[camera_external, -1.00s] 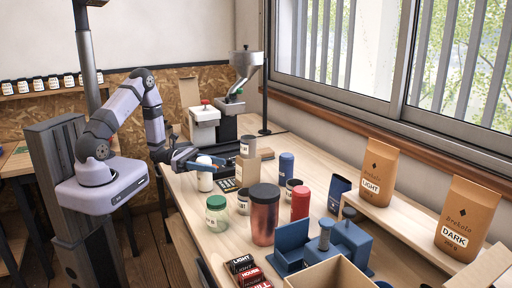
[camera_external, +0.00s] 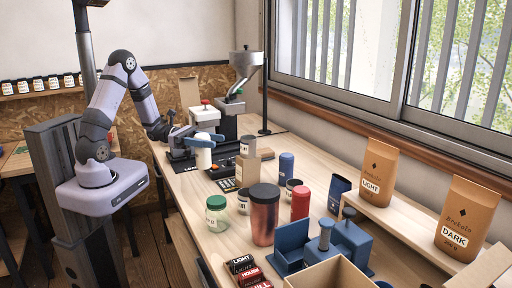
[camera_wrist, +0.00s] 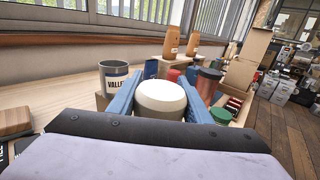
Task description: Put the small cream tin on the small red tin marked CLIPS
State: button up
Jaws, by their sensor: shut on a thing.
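My gripper (camera_external: 207,137) has blue fingers and is shut on the small cream tin (camera_external: 204,158), held upright above the wooden table. In the wrist view the cream tin (camera_wrist: 161,98) sits between the fingers of my gripper (camera_wrist: 150,92). A plain red cylindrical tin (camera_external: 300,203) stands on the table to the right; no CLIPS lettering can be read on it, so I cannot tell whether it is the marked tin.
A grey tin (camera_external: 247,146) stands on a cardboard-coloured block (camera_external: 247,171) just right of the held tin. A green-lidded jar (camera_external: 217,214), a copper canister (camera_external: 264,214) and a blue tin (camera_external: 286,166) stand nearby. Blue equipment (camera_external: 340,240) fills the front right.

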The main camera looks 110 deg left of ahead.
notch_tip(320, 180, up, 18)
jog(key=r, duration=0.1)
jog(key=w+m+g+h, duration=0.1)
jog(key=w+m+h, duration=0.15)
jog(key=w, duration=1.85)
jog(key=w+d+f+m+h, duration=0.1)
jog(key=w+d+h, duration=0.1)
jog(key=w+d, duration=0.55)
jog(key=w+d+h, duration=0.1)
jog(key=w+d, duration=0.3)
jog(key=w, duration=0.6)
notch_tip(320, 180, down, 15)
jog(key=p, duration=0.2)
jog(key=shift+s+a, duration=0.15)
jog(key=shift+s, duration=0.15)
